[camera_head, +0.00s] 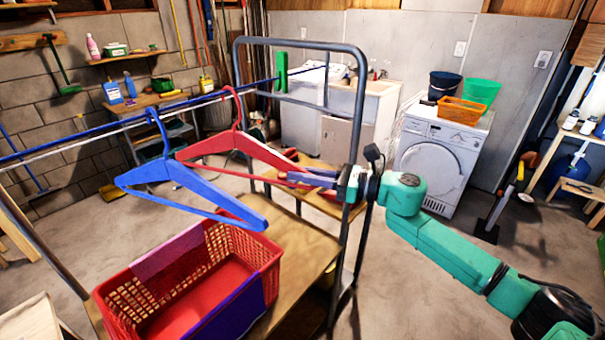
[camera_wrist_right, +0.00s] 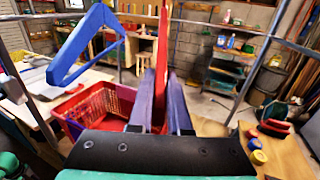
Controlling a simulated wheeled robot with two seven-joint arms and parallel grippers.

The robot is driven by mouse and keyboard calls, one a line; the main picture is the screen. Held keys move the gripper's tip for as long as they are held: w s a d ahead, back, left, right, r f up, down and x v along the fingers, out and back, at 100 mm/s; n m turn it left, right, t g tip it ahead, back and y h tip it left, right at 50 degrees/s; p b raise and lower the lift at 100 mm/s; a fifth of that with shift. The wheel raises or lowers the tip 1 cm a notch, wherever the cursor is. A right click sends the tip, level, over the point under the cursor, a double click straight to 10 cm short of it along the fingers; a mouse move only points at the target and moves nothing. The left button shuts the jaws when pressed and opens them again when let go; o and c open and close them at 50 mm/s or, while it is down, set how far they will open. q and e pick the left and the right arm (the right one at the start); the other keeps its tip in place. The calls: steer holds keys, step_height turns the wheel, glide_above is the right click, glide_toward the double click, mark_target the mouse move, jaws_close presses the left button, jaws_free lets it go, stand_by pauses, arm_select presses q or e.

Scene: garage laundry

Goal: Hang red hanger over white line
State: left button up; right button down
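The red hanger (camera_head: 215,146) is held at its right end by my right gripper (camera_head: 312,180). In the right wrist view the hanger (camera_wrist_right: 162,60) runs between the two purple-grey fingers (camera_wrist_right: 162,98), which close on it. Its hook (camera_head: 233,98) rises to the height of the lines; I cannot tell whether it rests over one. The white line (camera_head: 85,142) runs just below a blue line (camera_head: 95,129). The blue hanger (camera_head: 172,172) stands left of the red one with its hook at the lines; it also shows in the right wrist view (camera_wrist_right: 85,45). My left gripper is out of view.
A red laundry basket (camera_head: 265,262) sits on a wooden shelf (camera_head: 312,245) below the hangers. A grey metal frame (camera_head: 360,120) rises close to my right gripper. A washing machine (camera_head: 440,150) stands at the back right.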

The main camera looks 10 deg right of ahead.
steer(key=shift+r+p, duration=1.15)
steer(key=shift+r, duration=1.15)
